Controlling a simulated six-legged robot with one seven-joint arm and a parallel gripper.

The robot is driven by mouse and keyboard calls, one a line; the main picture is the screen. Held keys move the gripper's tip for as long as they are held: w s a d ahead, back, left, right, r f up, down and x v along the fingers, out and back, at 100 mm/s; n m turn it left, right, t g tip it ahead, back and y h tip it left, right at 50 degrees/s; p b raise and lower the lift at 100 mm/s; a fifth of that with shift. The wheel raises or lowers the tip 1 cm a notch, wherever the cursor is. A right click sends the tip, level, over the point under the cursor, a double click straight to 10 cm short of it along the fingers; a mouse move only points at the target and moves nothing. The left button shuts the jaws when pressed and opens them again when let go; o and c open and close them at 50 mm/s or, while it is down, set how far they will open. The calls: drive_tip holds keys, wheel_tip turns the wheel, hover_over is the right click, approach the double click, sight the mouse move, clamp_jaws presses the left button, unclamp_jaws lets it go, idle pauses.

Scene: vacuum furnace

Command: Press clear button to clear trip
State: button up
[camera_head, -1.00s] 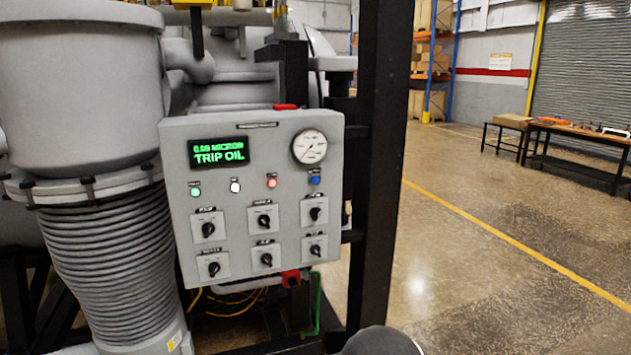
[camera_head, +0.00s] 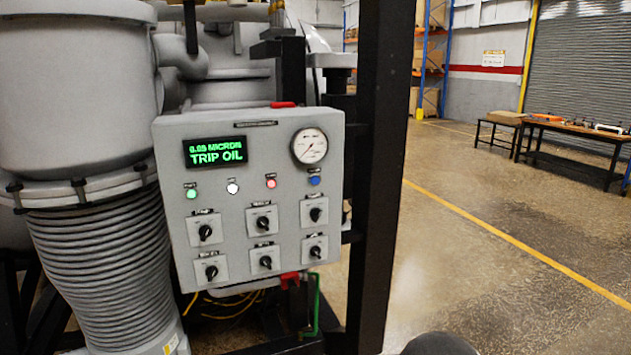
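A grey control panel (camera_head: 225,287) is mounted in front of the furnace at left centre. Its display (camera_head: 214,152) reads "0.09 MICRON TRIP OIL" in green. Below the display is a row of small round buttons or lamps: green (camera_head: 192,194), white (camera_head: 232,187), red (camera_head: 271,183) and blue (camera_head: 315,180). Their labels are too small to read, so I cannot tell which one is the clear button. Several black rotary switches (camera_head: 263,223) sit in two rows beneath. A round dial gauge (camera_head: 310,146) is at the panel's upper right. My gripper does not show.
A black upright post (camera_head: 375,200) stands just right of the panel. A large grey vessel with a ribbed bellows (camera_head: 100,260) is at left. Open concrete floor with a yellow line (camera_head: 500,237) lies to the right. Black tables (camera_head: 570,155) stand farther back.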

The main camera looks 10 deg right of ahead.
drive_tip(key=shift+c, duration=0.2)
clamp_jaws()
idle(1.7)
